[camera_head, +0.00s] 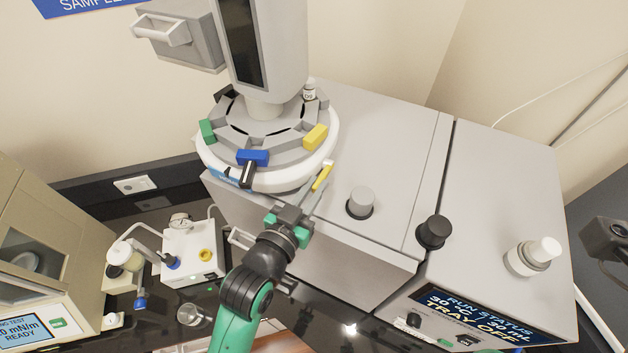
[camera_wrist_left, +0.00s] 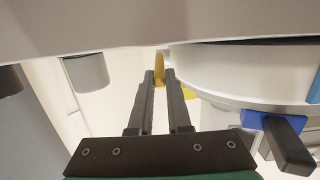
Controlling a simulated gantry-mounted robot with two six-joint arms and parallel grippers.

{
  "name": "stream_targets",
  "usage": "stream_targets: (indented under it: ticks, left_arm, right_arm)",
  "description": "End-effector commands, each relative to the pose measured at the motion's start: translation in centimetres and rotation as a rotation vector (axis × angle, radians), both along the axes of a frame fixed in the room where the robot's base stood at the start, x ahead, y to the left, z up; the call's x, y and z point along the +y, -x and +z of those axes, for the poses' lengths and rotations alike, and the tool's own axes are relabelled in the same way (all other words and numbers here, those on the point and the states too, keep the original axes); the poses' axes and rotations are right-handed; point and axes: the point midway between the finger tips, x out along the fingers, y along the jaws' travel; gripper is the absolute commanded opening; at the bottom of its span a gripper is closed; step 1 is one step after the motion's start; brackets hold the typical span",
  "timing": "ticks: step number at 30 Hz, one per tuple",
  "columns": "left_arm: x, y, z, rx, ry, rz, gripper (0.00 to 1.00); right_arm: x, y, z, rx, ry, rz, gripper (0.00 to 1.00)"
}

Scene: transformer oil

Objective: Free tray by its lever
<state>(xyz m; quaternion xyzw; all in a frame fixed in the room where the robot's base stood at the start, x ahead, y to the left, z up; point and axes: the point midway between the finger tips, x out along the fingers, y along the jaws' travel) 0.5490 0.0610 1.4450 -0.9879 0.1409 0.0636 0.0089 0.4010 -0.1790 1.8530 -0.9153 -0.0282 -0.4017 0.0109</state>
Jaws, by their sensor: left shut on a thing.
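The round tray (camera_head: 322,150) is a white disc with a grey top and coloured blocks around its rim, sitting on the grey machine under a tall column. Its white side also shows in the left wrist view (camera_wrist_left: 235,72). The yellow lever (camera_head: 323,176) sticks out beside the tray's front right edge; it also shows between my fingertips in the left wrist view (camera_wrist_left: 158,68). My left gripper (camera_head: 317,184) is shut on this lever, close beside the tray rim. Its fingers hide the lever's lower part. My right gripper is not in view.
A grey knob (camera_head: 361,202) and a black knob (camera_head: 434,231) stand to the right on the machine. A display (camera_head: 473,312) reads "TRAY OFF". A small vial (camera_head: 309,90) stands at the tray's back. A pump unit (camera_head: 192,250) and a glass beaker (camera_head: 190,314) are at the lower left.

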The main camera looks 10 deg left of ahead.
Motion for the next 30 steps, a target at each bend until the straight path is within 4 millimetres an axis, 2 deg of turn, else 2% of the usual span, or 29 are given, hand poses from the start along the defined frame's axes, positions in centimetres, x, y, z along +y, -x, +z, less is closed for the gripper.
stream_targets:
  ticks: [5, 6, 8, 19, 23, 28, 30]
  left_arm:
    - [0.0, 0.0, -0.1, -0.004, 0.001, 0.0, 0.0]
    - [0.0, 0.0, -0.1, -0.004, 0.001, 0.0, 0.2]
    - [0.0, 0.0, 0.0, -0.005, 0.001, 0.0, 0.29]
    - [0.1, 0.5, 0.0, -0.005, 0.001, 0.0, 0.29]
    - [0.7, 2.2, 0.1, -0.006, 0.002, 0.0, 0.29]
    - [1.8, 5.9, 0.6, -0.006, 0.002, 0.001, 0.29]
    - [2.2, 7.6, 1.3, -0.003, 0.001, 0.001, 0.29]
  right_arm:
    - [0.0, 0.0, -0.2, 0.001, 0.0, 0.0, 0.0]
    - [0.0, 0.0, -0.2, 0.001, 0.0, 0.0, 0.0]
    - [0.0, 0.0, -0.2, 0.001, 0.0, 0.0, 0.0]
    - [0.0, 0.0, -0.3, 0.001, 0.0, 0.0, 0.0]
    - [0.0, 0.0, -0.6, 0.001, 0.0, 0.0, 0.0]
    - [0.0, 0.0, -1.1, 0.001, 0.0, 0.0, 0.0]
    - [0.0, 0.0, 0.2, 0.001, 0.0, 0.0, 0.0]
